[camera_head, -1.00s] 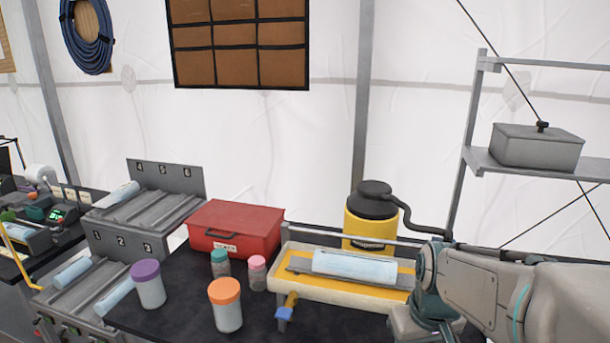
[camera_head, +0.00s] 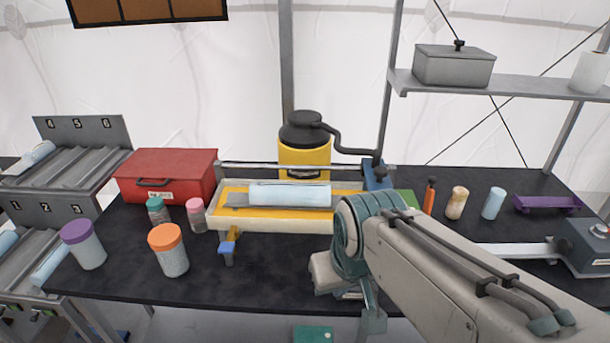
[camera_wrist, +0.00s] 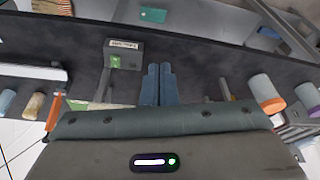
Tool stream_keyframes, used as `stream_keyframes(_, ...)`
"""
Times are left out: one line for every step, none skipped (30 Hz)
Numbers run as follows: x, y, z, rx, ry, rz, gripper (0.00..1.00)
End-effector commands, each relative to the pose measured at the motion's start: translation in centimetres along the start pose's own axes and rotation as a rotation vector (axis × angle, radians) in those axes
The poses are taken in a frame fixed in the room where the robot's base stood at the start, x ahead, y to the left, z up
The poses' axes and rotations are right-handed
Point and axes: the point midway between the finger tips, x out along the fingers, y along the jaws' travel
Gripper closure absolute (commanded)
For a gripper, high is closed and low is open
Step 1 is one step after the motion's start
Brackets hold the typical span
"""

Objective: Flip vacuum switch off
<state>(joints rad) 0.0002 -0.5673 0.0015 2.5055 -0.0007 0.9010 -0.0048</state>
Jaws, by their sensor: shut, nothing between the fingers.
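The yellow vacuum (camera_head: 303,160) with a black lid and dark hose stands behind the long tray in the head view. I cannot make out a switch on it. In the wrist view my gripper (camera_wrist: 159,70) points over the dark tabletop with its two blue fingers together and nothing between them. A grey box with a label (camera_wrist: 124,52) and a small green patch lies just left of the fingertips, apart from them. I cannot tell whether it carries the vacuum's switch.
The tray (camera_head: 285,221) holds a pale blue cylinder (camera_head: 290,195). A red case (camera_head: 165,177), an orange-lidded jar (camera_head: 173,262) and other jars stand left. A grey box with a red button (camera_head: 597,240) is far right. Several small bottles stand at the back right.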

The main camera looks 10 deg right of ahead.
Motion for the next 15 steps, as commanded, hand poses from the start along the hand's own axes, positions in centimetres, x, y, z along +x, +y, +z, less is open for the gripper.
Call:
stream_keyframes(0.1,0.1,-0.1,0.004,-0.001,0.001,1.0)
stream_keyframes(0.2,0.2,-0.3,0.009,-0.001,0.003,1.0)
stream_keyframes(0.3,0.5,-0.6,0.018,-0.001,0.006,1.0)
stream_keyframes(0.5,0.7,-1.0,0.026,-0.002,0.008,1.0)
stream_keyframes(0.7,1.0,-1.4,0.038,-0.004,0.012,1.0)
stream_keyframes(1.0,1.5,-2.0,0.054,-0.005,0.017,1.0)
stream_keyframes(1.3,1.9,-2.5,0.069,-0.007,0.022,1.0)
stream_keyframes(1.6,2.4,-3.1,0.084,-0.008,0.026,1.0)
stream_keyframes(2.0,3.2,-3.9,0.107,-0.009,0.033,1.0)
stream_keyframes(2.3,3.9,-4.5,0.124,-0.01,0.038,1.0)
stream_keyframes(2.6,4.5,-5.0,0.14,-0.011,0.042,1.0)
stream_keyframes(3.0,5.3,-5.7,0.161,-0.012,0.048,1.0)
stream_keyframes(3.2,6.0,-6.3,0.176,-0.011,0.053,1.0)
stream_keyframes(3.5,6.6,-6.7,0.189,-0.013,0.057,1.0)
stream_keyframes(3.9,7.4,-7.3,0.207,-0.013,0.062,1.0)
